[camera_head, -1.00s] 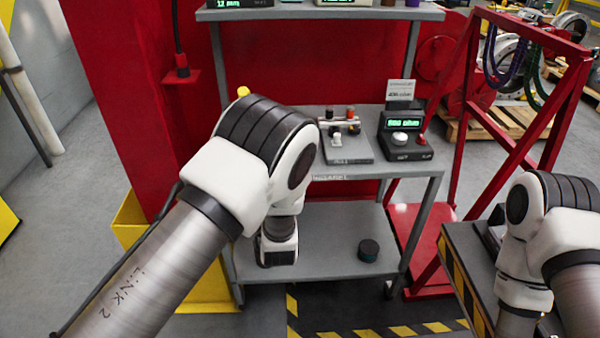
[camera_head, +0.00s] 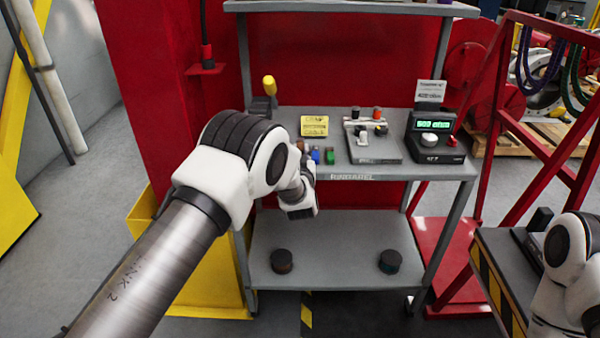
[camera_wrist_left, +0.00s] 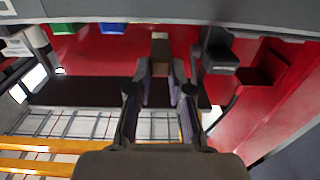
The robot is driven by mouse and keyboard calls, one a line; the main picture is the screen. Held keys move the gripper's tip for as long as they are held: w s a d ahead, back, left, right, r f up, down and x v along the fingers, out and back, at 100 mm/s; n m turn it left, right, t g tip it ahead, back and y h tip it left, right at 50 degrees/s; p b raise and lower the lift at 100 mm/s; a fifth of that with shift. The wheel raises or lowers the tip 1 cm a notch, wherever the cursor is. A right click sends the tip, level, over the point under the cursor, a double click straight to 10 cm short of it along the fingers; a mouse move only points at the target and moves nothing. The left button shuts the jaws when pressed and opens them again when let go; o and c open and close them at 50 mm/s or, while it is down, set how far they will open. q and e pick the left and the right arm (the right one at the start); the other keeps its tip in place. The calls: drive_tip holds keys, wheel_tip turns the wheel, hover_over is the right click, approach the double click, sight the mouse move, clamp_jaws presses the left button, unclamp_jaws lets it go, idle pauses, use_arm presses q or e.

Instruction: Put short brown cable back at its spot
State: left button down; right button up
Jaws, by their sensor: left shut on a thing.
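A brown-tan piece (camera_wrist_left: 160,48), seemingly the short brown cable, shows between the fingertips of my left gripper (camera_wrist_left: 160,72) in the left wrist view. The gripper is shut on it. The piece is close to the shelf edge, but I cannot tell whether it touches. In the head view my left arm hides most of the gripper. A green piece (camera_head: 330,156) and a blue piece (camera_head: 316,156) stand in a row at the front of the middle shelf. They also show in the left wrist view, green (camera_wrist_left: 76,28) and blue (camera_wrist_left: 112,27). My right gripper is out of view.
The middle shelf (camera_head: 400,172) also carries a yellow sign (camera_head: 314,126), a grey fixture board (camera_head: 374,152) and a black meter (camera_head: 436,140). A yellow-handled tool (camera_head: 269,86) stands at its left. Two dark round pieces lie on the lower shelf (camera_head: 335,262). A red frame stands right.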

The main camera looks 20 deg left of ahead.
use_arm(q)
drive_tip(key=shift+w+a+f, duration=0.15)
drive_tip(key=shift+w+a, duration=0.05)
drive_tip(key=shift+w, duration=0.25)
wheel_tip(320, 180, down, 3)
drive_tip(key=shift+f+b, duration=0.2)
drive_tip(key=shift+b, duration=0.85)
drive_tip(key=shift+w+r, duration=0.1)
drive_tip(key=c, duration=1.3)
unclamp_jaws()
drive_tip(key=shift+c, duration=0.2)
